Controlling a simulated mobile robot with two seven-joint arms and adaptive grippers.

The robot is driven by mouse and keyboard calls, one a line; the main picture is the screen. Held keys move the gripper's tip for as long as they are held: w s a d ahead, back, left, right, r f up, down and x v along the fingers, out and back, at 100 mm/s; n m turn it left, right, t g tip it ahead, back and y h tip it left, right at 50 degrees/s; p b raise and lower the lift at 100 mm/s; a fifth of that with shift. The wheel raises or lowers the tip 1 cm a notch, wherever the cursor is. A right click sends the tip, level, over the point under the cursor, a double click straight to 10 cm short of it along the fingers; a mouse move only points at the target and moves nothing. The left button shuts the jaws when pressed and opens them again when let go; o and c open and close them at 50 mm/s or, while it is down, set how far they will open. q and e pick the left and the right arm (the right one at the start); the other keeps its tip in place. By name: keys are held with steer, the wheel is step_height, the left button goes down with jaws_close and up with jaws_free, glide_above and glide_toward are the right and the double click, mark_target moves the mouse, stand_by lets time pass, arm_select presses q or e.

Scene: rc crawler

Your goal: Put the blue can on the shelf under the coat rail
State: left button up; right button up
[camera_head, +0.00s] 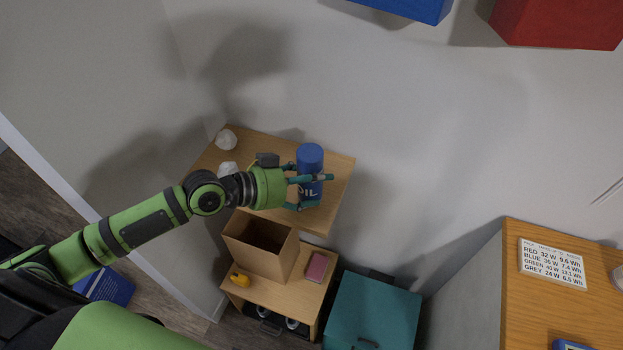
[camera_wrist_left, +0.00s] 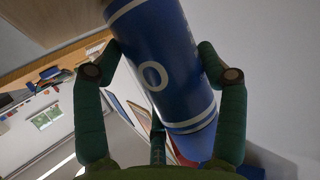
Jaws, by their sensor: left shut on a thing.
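The blue can (camera_head: 309,158), with pale lettering ending in "IL", is in the grasp of my left gripper (camera_head: 312,191). In the left wrist view the can (camera_wrist_left: 165,62) lies between the green fingers of the gripper (camera_wrist_left: 160,55), tilted in the picture. In the head view the can shows over the right part of a wooden shelf board (camera_head: 340,172). I cannot tell whether its base touches the board. I cannot make out a coat rail. My right gripper is not in view.
White crumpled lumps (camera_head: 226,140) lie on the board's left part. Below stand an open cardboard box (camera_head: 262,248), a yellow item (camera_head: 240,280), a pink block (camera_head: 317,266) and a teal cabinet (camera_head: 372,312). A wooden-topped unit (camera_head: 520,300) is at right. Blue and red boxes hang above.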

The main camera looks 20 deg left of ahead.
arm_select(q)
steer(key=o, duration=1.3)
steer(key=shift+f, duration=0.1)
